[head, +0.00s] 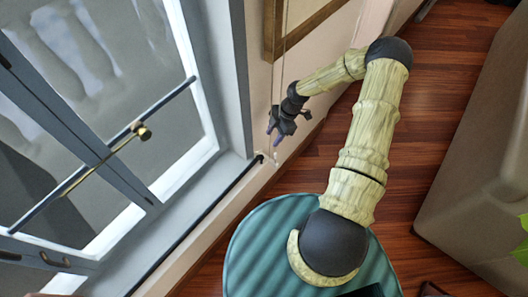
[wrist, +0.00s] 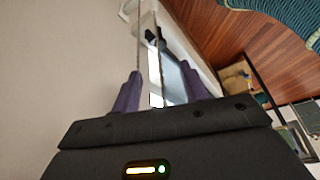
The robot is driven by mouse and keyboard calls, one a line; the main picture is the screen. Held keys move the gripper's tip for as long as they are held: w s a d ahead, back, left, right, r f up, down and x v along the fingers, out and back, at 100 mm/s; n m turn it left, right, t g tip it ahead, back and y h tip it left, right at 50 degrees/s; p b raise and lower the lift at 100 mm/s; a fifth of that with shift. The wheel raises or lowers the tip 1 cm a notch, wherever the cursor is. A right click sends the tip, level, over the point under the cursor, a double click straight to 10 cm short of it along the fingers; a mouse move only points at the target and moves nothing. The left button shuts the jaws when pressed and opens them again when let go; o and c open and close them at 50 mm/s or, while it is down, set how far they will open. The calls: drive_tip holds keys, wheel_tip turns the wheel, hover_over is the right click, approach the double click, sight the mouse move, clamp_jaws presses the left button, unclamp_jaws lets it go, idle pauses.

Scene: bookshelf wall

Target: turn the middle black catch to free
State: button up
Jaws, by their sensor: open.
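My gripper (head: 275,134) is open beside the wall, right of the window (head: 150,90) in the head view. Its two purple fingers stand apart in the wrist view (wrist: 162,92). Thin pale cords (wrist: 157,60) run between the fingers in the wrist view; I cannot tell whether they touch. In the head view a cord (head: 284,45) hangs down the wall to the gripper. I cannot single out a middle black catch. A small dark curved fitting (head: 52,261) sits low on the window frame, well left of the gripper.
A bar with a brass knob (head: 143,132) crosses the window. A wooden frame (head: 300,25) hangs on the wall above the gripper. A teal round seat (head: 255,240) stands below my arm. A grey sofa (head: 480,160) is at right, with open wooden floor (head: 425,110) between.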

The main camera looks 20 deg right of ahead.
sight(262, 156)
drive_tip(key=p+x, duration=0.2)
drive_tip(key=x, duration=0.9)
drive_tip(key=shift+f, duration=0.15)
drive_tip(key=shift+d, duration=0.1)
clamp_jaws()
